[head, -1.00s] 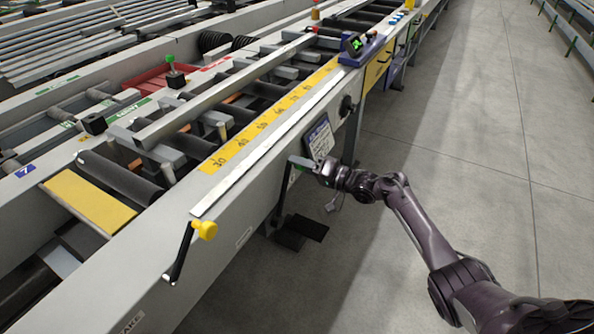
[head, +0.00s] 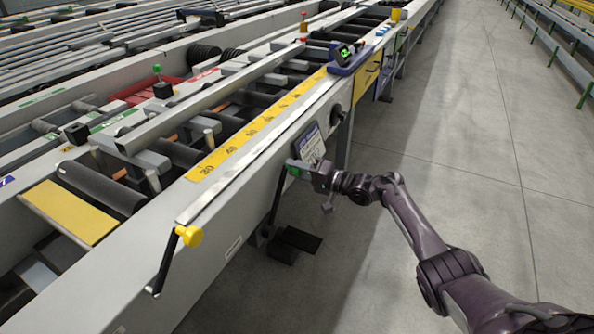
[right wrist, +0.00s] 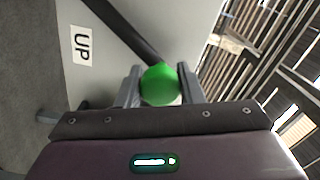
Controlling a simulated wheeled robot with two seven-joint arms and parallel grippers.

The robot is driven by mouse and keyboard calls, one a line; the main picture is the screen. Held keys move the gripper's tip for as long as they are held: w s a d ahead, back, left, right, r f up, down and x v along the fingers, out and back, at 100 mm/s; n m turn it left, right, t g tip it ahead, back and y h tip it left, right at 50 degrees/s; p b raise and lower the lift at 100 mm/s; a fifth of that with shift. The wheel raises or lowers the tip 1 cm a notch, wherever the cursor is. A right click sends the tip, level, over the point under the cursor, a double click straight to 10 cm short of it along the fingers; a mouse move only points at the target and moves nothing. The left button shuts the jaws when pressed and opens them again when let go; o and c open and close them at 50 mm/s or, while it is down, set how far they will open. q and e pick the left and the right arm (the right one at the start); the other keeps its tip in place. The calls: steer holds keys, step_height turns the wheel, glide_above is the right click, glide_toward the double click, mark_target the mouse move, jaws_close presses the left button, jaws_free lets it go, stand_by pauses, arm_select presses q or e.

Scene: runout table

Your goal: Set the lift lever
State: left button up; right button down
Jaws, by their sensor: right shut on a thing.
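The lift lever is a dark rod (head: 276,203) on the aisle side of the runout table, with a green knob (head: 292,171) at its top. It leans a little in the head view. My right gripper (head: 300,168) is shut on the knob. In the right wrist view the round green knob (right wrist: 160,84) sits between the two grey fingers, and the dark rod (right wrist: 128,32) runs off to the upper left. A white label reading UP (right wrist: 82,45) is on the panel beside the rod. My left gripper is not in view.
The runout table (head: 225,215) has a yellow scale (head: 240,137). A crank with a yellow knob (head: 189,236) sticks out at the near end. A dark pedal (head: 297,239) is low by the lever. The concrete floor (head: 440,150) to the right is clear.

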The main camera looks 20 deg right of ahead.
steer(key=shift+d, duration=0.1)
steer(key=c, duration=1.3)
jaws_free()
steer(key=shift+o, duration=1.4)
steer(key=shift+w+f, duration=0.1)
steer(key=shift+d, duration=0.1)
arm_select(q)
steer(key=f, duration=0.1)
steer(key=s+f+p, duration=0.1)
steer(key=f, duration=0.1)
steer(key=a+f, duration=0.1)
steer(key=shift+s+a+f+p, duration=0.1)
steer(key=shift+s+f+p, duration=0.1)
steer(key=shift+p, duration=0.1)
arm_select(e)
steer(key=v, duration=0.7)
steer(key=shift+s+d, duration=0.2)
steer(key=shift+s, duration=0.15)
